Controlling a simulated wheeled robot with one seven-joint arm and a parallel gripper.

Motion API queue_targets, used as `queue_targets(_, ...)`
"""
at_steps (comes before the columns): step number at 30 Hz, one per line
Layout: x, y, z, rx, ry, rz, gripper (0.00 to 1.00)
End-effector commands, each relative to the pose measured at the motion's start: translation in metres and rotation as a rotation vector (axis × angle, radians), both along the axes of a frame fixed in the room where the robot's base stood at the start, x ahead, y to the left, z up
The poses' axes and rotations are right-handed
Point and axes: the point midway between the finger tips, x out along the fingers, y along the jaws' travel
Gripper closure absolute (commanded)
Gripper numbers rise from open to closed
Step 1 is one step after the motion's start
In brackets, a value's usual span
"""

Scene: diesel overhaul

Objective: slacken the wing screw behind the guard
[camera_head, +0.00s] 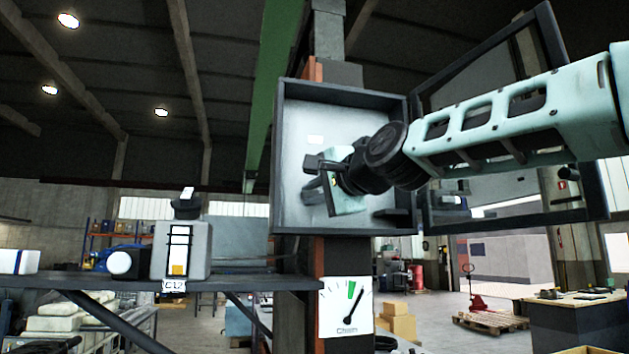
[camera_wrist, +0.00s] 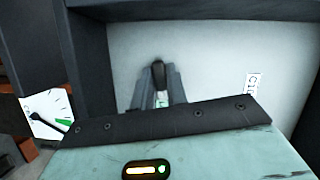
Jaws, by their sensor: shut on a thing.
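My gripper (camera_head: 314,182) reaches into an open, dark-framed box (camera_head: 277,160) on the column. In the wrist view, its two grey fingers (camera_wrist: 160,82) are shut on a small dark upright piece, which looks like the wing screw (camera_wrist: 158,70), against the pale back wall. Only its top shows between the fingers; its lower part is hidden by them and by my gripper body. In the head view, my gripper hides the screw. The guard (camera_head: 552,45) looks like the framed clear panel, swung open to the right, partly behind my arm.
A dial plate (camera_head: 345,306) marked "Chain" hangs below the box; its needle points up right, near a green band. A shelf (camera_head: 95,281) at left carries a grey canister (camera_head: 198,247). A tag (camera_wrist: 253,86) sits on the box's back wall. The box walls closely surround my gripper.

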Motion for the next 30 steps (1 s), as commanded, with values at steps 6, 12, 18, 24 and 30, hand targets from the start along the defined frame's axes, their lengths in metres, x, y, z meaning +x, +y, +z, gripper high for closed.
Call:
queue_targets(6,-0.0009,0.0012,0.0046,-0.181,-0.046,0.003,1.00)
queue_targets(12,-0.0007,0.0006,-0.0011,-0.218,-0.059,0.002,1.00)
queue_targets(18,-0.0007,0.0008,-0.0009,-0.217,-0.058,0.002,1.00)
queue_targets(24,-0.0015,0.0015,0.0073,-0.317,-0.084,0.004,1.00)
queue_targets(30,-0.0025,0.0031,0.0040,-0.448,-0.121,0.008,1.00)
